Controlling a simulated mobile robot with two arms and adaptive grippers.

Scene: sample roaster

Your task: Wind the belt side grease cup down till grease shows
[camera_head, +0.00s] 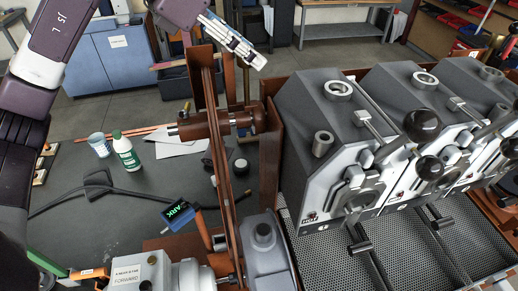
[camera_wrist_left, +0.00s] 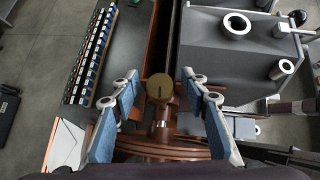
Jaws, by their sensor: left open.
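The grease cup (camera_wrist_left: 159,88) shows in the left wrist view as a round brass cap with a dark line on its top. It stands on a reddish-brown stem above the shaft housing. My left gripper (camera_wrist_left: 160,82) is open, with one blue-padded finger on each side of the cap and a visible gap to both. In the head view my left gripper (camera_head: 257,57) points down to the right, above the belt (camera_head: 216,160) and the brown shaft bearing (camera_head: 212,124). I cannot make out the cup clearly there. No grease is visible. My right gripper is not in view.
Grey roaster units (camera_head: 328,125) with black knobs stand to the right, close to the belt.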

